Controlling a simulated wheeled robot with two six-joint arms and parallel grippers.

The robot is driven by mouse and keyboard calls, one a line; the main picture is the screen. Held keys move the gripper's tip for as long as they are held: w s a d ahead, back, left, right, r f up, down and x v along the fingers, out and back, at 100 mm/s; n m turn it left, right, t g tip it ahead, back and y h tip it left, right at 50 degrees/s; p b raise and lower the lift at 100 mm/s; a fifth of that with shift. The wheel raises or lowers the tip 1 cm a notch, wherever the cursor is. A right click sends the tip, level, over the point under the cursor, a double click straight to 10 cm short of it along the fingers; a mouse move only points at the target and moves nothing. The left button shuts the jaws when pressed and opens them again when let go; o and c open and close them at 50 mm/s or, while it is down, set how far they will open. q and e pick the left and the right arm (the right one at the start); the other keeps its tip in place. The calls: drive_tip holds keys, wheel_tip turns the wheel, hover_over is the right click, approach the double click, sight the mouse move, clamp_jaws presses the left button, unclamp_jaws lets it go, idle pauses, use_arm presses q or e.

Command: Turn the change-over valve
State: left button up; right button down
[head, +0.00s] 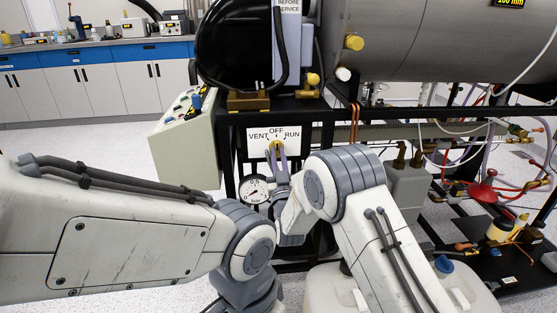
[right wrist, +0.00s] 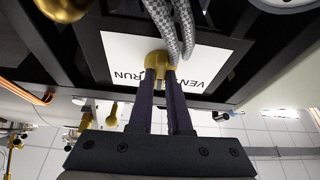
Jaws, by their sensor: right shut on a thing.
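The change-over valve's brass handle (head: 275,145) is on a white plate (head: 256,148) marked VENT, OFF and RUN, on the black frame. My right gripper (head: 279,158) reaches up to it from below, its fingers shut on the handle. In the right wrist view, the two dark fingers (right wrist: 163,82) close on either side of the brass handle (right wrist: 158,60), in front of the plate (right wrist: 118,62), which appears upside down. The fingers partly cover the handle, and I cannot tell exactly where it points. My left arm comes in from the left; its gripper is not visible.
A round pressure gauge (head: 254,190) sits just below the plate, close to my right gripper. A control box (head: 187,140) stands to the left. Braided hoses (right wrist: 172,22) pass close to the handle.

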drive_tip(key=shift+m+h, duration=0.4)
drive_tip(key=shift+m, duration=0.1)
drive_tip(key=c, duration=0.9)
unclamp_jaws()
drive_tip(key=shift+o, duration=0.2)
drive_tip(key=shift+s, duration=0.1)
drive_tip(key=p+v, duration=0.1)
drive_tip(key=v, duration=0.9)
drive_tip(key=shift+f, duration=0.25)
